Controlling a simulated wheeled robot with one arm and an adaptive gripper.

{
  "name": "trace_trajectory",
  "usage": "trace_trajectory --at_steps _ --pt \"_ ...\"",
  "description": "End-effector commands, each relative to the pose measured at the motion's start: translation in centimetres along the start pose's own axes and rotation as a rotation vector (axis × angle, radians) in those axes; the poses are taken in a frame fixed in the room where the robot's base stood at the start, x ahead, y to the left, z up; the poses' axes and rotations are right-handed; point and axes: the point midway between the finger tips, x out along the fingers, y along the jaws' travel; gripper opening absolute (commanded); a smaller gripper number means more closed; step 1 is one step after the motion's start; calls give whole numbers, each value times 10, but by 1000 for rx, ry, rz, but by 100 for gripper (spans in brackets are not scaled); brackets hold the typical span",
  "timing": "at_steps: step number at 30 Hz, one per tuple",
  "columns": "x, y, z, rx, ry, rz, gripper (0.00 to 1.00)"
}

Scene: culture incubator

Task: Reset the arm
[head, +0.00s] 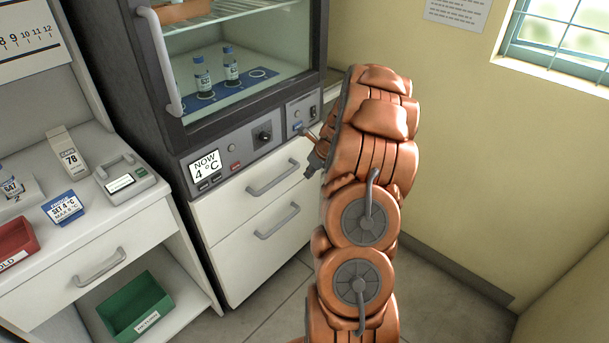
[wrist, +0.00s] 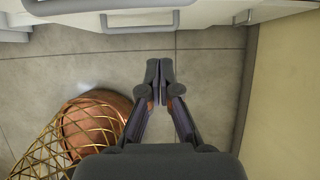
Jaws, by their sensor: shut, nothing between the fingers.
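My copper-coloured arm rises through the middle right of the head view. My gripper (head: 313,165) is at its upper left side, close in the picture to the incubator (head: 240,150) control panel. I cannot tell from the head view whether it touches the panel. In the wrist view my gripper (wrist: 159,72) has its fingertips together, with nothing between them. It points over bare grey floor, with white drawer fronts and their handles beyond.
The incubator has a glass door with bottles inside and a display reading "NOW 4 °C". A green bin (head: 135,303) sits below. Floor right of the drawers is clear.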

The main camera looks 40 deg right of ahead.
Motion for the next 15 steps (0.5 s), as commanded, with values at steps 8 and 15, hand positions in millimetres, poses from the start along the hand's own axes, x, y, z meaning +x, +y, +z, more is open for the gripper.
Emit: trace_trajectory --at_steps 8,15 --pt "-40 -1 0 -2 0 -4 0" --pt "-56 1 0 -2 0 0 0"
